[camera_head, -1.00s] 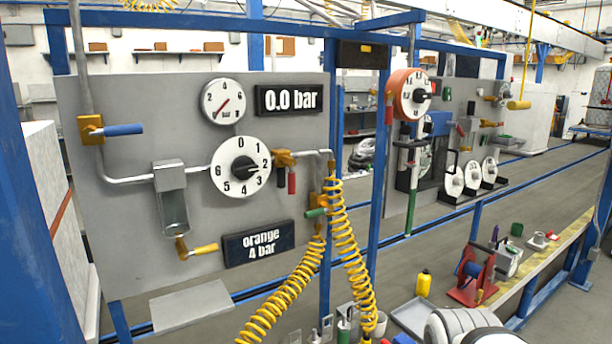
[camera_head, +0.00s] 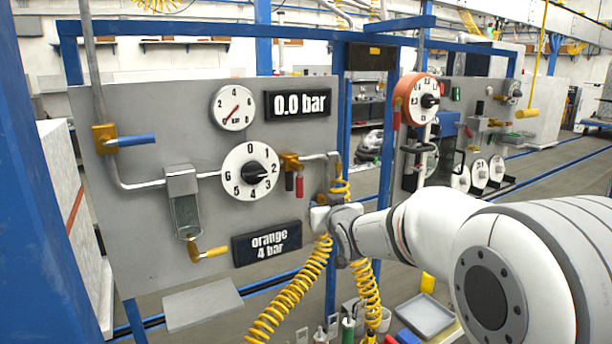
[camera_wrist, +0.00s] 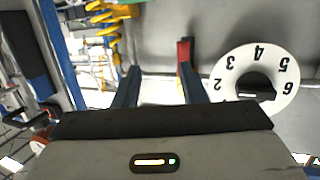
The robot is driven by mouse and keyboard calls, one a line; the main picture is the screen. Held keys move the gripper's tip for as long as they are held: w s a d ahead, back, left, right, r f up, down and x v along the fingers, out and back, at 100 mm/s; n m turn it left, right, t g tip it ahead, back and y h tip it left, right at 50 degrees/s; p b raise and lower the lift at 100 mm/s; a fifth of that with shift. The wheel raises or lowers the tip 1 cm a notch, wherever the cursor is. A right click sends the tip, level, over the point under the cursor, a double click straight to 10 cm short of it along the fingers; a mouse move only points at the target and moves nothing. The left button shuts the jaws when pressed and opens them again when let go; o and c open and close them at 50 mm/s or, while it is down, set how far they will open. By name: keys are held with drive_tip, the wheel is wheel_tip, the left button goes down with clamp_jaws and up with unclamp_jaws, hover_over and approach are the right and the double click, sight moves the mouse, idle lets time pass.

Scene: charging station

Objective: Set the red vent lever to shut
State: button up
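The red vent lever (camera_head: 299,187) hangs down from a brass valve (camera_head: 291,162) just right of the numbered dial on the grey panel. A short black piece hangs beside it. In the wrist view, which is turned over, the red lever (camera_wrist: 184,50) shows just beyond the tip of the right-hand finger. My gripper (camera_head: 324,217) is in front of the panel, below and right of the lever, with its fingers hard to make out in the head view. In the wrist view my gripper (camera_wrist: 158,70) is open, with nothing held between its fingers. Contact with the lever cannot be told.
The numbered dial (camera_head: 252,171) is left of the lever. Yellow coiled hoses (camera_head: 292,293) hang beside and below my gripper. A blue post (camera_head: 386,165) stands to the right. A blue-handled valve (camera_head: 135,140) and yellow-handled valve (camera_head: 211,252) are further left.

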sight(301, 183)
drive_tip(key=w+a+r, duration=0.1)
drive_tip(key=w+a+t+y, duration=0.1)
drive_tip(key=a, duration=0.1)
drive_tip(key=w+a+r+n+y, duration=0.1)
drive_tip(key=shift+w+a+r+p, duration=0.1)
drive_tip(key=shift+a+r+p, duration=0.1)
drive_tip(key=shift+r+p, duration=0.2)
drive_tip(key=p+x, duration=0.2)
drive_tip(key=x, duration=0.5)
drive_tip(key=shift+w+d, duration=0.1)
drive_tip(key=shift+c, duration=0.4)
clamp_jaws()
